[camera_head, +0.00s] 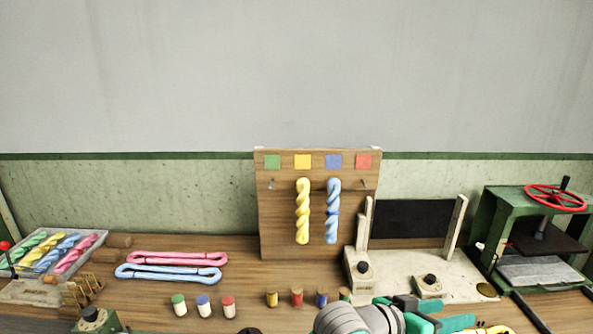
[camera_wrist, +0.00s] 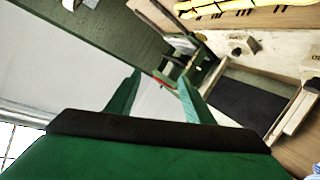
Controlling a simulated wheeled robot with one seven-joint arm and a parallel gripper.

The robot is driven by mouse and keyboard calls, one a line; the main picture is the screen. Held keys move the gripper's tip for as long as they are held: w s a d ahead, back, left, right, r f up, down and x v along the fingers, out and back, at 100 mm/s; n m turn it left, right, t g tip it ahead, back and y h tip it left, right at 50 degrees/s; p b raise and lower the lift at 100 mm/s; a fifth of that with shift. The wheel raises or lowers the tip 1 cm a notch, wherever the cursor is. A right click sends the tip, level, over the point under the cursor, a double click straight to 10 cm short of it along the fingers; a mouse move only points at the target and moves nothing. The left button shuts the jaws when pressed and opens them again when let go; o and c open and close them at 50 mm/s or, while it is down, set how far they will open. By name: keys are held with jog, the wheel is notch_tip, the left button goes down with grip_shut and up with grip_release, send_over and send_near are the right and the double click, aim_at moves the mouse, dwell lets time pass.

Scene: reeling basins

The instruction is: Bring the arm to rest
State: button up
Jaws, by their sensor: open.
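My gripper (camera_wrist: 159,76) shows in the wrist view with its two green fingers apart and nothing between them. In the head view my arm and the teal gripper parts (camera_head: 425,312) are at the bottom edge, right of centre, in front of the pale stand; the fingertips cannot be made out there. The gripper appears clear of the board and the press.
A wooden board (camera_head: 270,215) holds a yellow skein (camera_head: 302,212) and a blue skein (camera_head: 333,212). Right are a pale stand with a black panel (camera_head: 408,220) and a green press (camera_head: 483,240). Pink and blue loops (camera_head: 170,273), a skein tray (camera_head: 103,238) and several spools (camera_head: 297,297) lie left and front.

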jog(key=w+a+f+n+t+y, duration=0.1)
jog(key=a+f+n+t+y, duration=0.25)
jog(key=a+n+t, duration=0.7)
jog(key=s+a+f+n+t+y, duration=0.2)
jog(key=s+a+f+n+y, duration=0.15)
jog(key=f, duration=0.35)
jog(key=s+a+f+n+t+y, duration=0.1)
jog(key=s+a+f+n+y, duration=0.1)
jog(key=s+a+f+y, duration=0.3)
jog(key=s+a+f+m+g, duration=0.1)
jog(key=s+a+f+m, duration=0.1)
jog(key=s, duration=0.6)
jog(key=s+a+f+m+g+y, duration=0.1)
jog(key=s+a+f, duration=0.3)
jog(key=s, duration=0.4)
jog(key=s+a+f+m+g+y, duration=0.1)
jog(key=s+a+f+m, duration=0.2)
jog(key=s, duration=0.6)
jog(key=shift+a+f+m, duration=0.3)
jog(key=shift+a+f, duration=0.3)
jog(key=shift+a, duration=0.4)
jog(key=shift+s, duration=0.1)
